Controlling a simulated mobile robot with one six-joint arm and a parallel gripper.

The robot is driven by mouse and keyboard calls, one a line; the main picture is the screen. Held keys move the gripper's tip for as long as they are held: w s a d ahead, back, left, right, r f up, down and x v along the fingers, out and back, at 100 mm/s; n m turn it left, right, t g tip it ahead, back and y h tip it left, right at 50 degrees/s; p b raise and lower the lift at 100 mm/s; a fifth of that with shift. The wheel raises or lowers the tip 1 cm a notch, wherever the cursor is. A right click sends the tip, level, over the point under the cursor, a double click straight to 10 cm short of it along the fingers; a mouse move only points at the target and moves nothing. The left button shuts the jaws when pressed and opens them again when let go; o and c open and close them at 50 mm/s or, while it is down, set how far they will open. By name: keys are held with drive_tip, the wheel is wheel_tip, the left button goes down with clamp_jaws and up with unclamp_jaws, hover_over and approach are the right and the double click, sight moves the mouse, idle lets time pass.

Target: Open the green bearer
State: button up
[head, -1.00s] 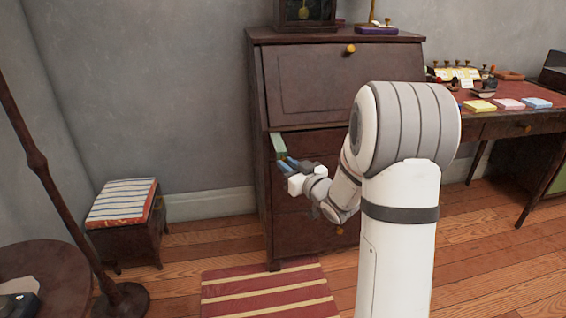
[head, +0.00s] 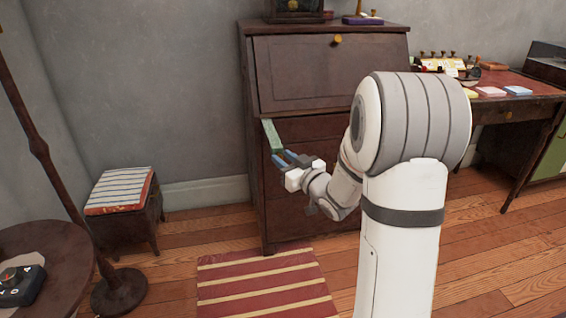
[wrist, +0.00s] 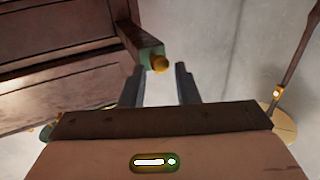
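The green bearer (head: 272,136) sticks out from the upper left front of the dark wooden desk, just below its closed slanted lid (head: 335,72). In the wrist view the bearer (wrist: 151,50) shows its green end with a round gold knob (wrist: 160,64). My gripper (head: 282,156) is at the bearer's outer end. In the wrist view the two fingers of my gripper (wrist: 161,68) are apart. The knob lies in line with the gap, around the fingertips, and neither finger visibly touches it.
Dark drawers lie below the lid, close to my gripper. A striped stool (head: 122,190) stands to the left and a striped rug (head: 262,285) lies in front. A writing table (head: 520,83) stands at right. Open floor lies between stool and desk.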

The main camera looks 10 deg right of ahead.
drive_tip(key=shift+o, duration=1)
drive_tip(key=shift+f, duration=0.2)
drive_tip(key=p+v, duration=0.2)
drive_tip(key=v, duration=0.5)
drive_tip(key=shift+s, duration=0.35)
drive_tip(key=shift+d, duration=0.15)
